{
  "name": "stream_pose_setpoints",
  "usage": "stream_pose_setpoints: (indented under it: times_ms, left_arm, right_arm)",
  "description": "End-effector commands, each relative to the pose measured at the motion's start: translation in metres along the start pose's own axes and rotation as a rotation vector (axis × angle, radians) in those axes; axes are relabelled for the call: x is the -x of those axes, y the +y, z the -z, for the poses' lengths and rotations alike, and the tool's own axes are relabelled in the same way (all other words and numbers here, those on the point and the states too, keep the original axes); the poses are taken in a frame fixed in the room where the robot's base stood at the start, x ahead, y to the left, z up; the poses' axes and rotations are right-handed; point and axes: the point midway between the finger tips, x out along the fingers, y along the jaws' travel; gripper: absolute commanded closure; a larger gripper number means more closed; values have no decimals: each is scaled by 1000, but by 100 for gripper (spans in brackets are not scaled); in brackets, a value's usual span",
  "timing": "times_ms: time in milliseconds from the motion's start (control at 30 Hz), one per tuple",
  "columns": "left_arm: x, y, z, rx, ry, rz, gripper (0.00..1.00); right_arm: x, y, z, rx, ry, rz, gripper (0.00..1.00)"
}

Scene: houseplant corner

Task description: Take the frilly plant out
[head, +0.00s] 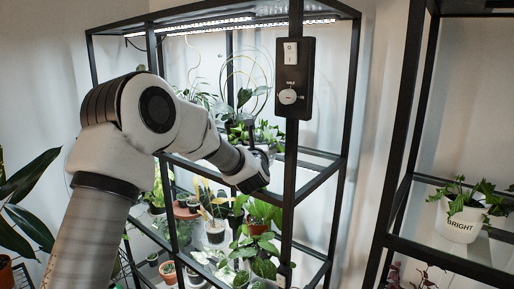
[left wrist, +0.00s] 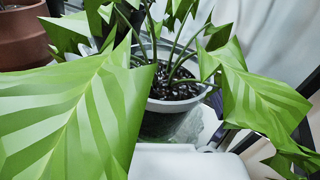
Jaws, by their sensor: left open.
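My left gripper (head: 255,140) reaches in among the plants at the upper level of the black-framed shelf. Its jaws are open, with green leaves (head: 265,133) close around it. In the left wrist view, a plant with large, pointed, jagged-edged green leaves (left wrist: 75,115) stands upright in a pale pot (left wrist: 168,106) with dark soil. Its leaves hang over the pot rim and fill much of that view, close to the camera. I cannot tell for certain that this is the frilly plant. I see no gripper hold on it. My right gripper is not in view.
A brown pot (left wrist: 25,38) stands beside the pale pot. A black shelf post (head: 294,150) with a control box (head: 294,80) is just right of my gripper. Several potted plants crowd the lower level. A white "BRIGHT" pot (head: 460,222) stands on the right shelf.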

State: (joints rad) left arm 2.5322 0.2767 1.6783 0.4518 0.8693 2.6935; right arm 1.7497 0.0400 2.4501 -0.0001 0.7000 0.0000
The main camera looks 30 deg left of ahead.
Motion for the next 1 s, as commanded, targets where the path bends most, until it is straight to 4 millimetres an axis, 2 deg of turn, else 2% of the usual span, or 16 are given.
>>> stream_pose_setpoints:
  times_ms: [33, 200, 567, 667, 800, 1000]
  left_arm:
    - [0, 0, 0, 0, 0, 0, 4]
    - [0, 0, 0, 0, 0, 0, 62]
    - [0, -1, -4, 2, -3, 0, 63]
    - [1, -2, -18, 3, -6, 0, 63]
    - [1, -5, -52, 5, -8, 1, 63]
    - [1, -7, -95, 1, -4, -11, 63]
  right_arm:
    - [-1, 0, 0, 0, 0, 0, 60]
    - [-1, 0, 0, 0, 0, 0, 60]
    - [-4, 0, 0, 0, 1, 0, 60]
    - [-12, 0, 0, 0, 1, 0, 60]
    - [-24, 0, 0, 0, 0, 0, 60]
    - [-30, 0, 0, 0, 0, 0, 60]
